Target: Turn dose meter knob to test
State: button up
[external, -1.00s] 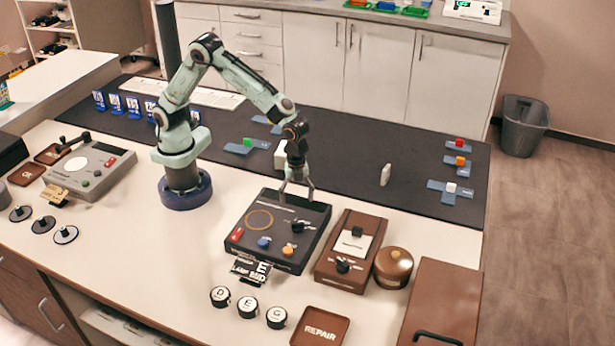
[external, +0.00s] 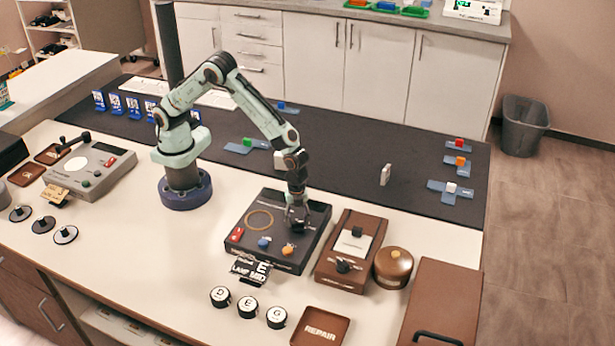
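A dark box (external: 262,198) stands on the white counter, with a ring mark, a red switch (external: 237,234), a blue button (external: 264,243) and an orange button (external: 288,249). Its black knob, at the right of its top face, is mostly hidden by my gripper (external: 297,224). My gripper points down, with its fingertips at the knob. Whether they are closed on it, and where the knob points, I cannot tell. A brown box (external: 334,262) to the right also carries a black knob (external: 344,266). The labels are too small to read, so which box is the dose meter is unclear.
A round brown canister (external: 393,265) and a brown case (external: 440,300) stand to the right. Several lettered discs (external: 248,307), a brown REPAIR tray (external: 320,327) and small label plates (external: 250,271) lie in front. A black mat (external: 350,150) behind has much bare room.

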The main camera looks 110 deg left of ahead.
aim_at(298, 222)
grip_shut()
jog(key=shift+n, duration=0.5)
jog(key=o, duration=0.8)
grip_release()
jog(key=shift+c, duration=0.2)
notch_tip(298, 222, up, 12)
jog(key=shift+w+d, duration=0.1)
